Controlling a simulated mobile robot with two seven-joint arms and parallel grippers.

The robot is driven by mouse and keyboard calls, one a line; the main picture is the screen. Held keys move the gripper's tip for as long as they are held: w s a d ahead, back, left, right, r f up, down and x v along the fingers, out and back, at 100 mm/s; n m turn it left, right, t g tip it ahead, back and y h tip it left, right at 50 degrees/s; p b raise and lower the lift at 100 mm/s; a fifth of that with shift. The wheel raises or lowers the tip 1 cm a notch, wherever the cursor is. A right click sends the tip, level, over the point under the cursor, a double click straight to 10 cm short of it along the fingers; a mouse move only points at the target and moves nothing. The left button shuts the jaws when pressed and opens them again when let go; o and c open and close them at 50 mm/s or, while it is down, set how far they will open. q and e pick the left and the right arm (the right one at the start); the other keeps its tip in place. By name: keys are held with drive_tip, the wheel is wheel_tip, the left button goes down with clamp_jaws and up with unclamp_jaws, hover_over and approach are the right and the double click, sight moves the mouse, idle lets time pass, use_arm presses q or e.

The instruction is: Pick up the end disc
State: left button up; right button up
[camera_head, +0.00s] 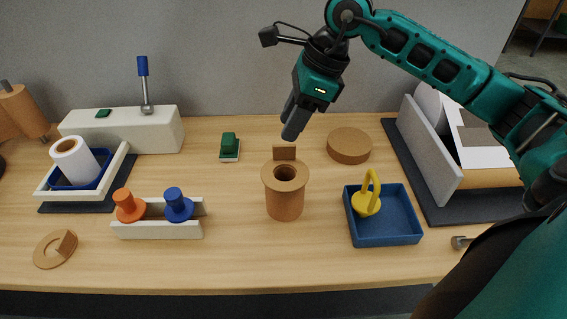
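A flat brown disc with a hole and a raised tab (55,249) lies on the table at the front left. A thick, plain brown round piece (349,147) lies at the back, right of centre. I cannot tell for certain which is the end disc. My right gripper (291,131) points down above the back of the table, left of the plain round piece and apart from it. Its fingers overlap from this side, so their opening is hidden; no object shows in them. My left gripper is not in view.
A brown flanged tube (285,203) stands upright below my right gripper. A blue tray (398,232) holds a yellow ringed piece (367,201). A white rack (160,230) holds orange and blue plugs. A grey-sided roll unit (430,155) stands at right. The front middle is clear.

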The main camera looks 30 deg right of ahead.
sight(285, 145)
drive_tip(key=shift+s+x, duration=0.2)
drive_tip(key=shift+x, duration=1.35)
drive_tip(key=shift+s+x, duration=0.25)
drive_tip(key=shift+x, duration=1.25)
drive_tip(key=shift+d+f, duration=0.2)
drive_tip(key=shift+c, duration=0.4)
clamp_jaws()
